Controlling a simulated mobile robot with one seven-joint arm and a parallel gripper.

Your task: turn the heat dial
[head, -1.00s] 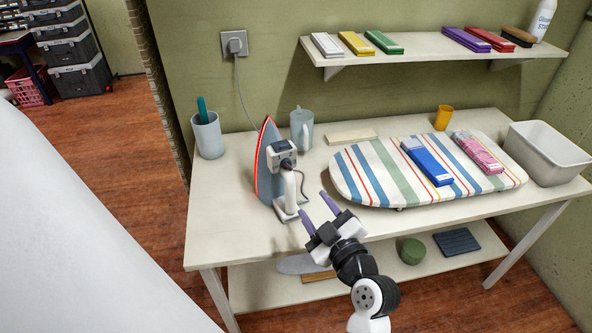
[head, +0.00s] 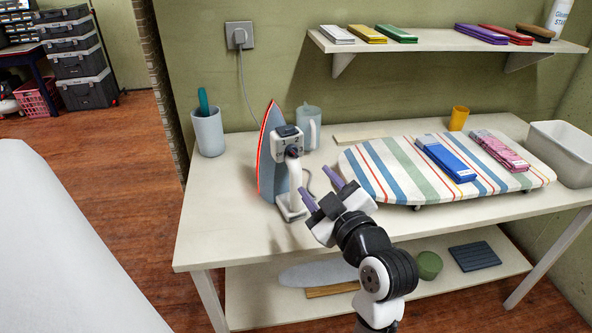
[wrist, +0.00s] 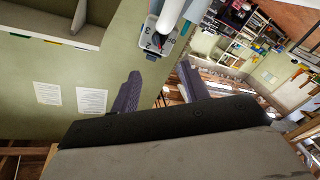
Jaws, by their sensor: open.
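A blue-grey iron (head: 268,165) stands upright on its heel near the left of the table, its red-edged soleplate facing left. A dark cap on its light housing (head: 286,131) looks like the heat dial, but is too small to be sure. The housing also shows between and beyond my fingers in the wrist view (wrist: 154,42). My gripper (head: 321,188) is open and empty, its purple fingers pointing up and left toward the iron. It sits right of the iron's handle and below the housing, apart from both. Its fingers also show in the wrist view (wrist: 159,72).
A pale mug (head: 308,125) stands just behind the iron, and a cup with a green-handled tool (head: 208,132) stands to its left. A striped ironing board (head: 400,175) with folded cloths lies right of my gripper. A wall shelf (head: 440,48) hangs above. The table's front left is clear.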

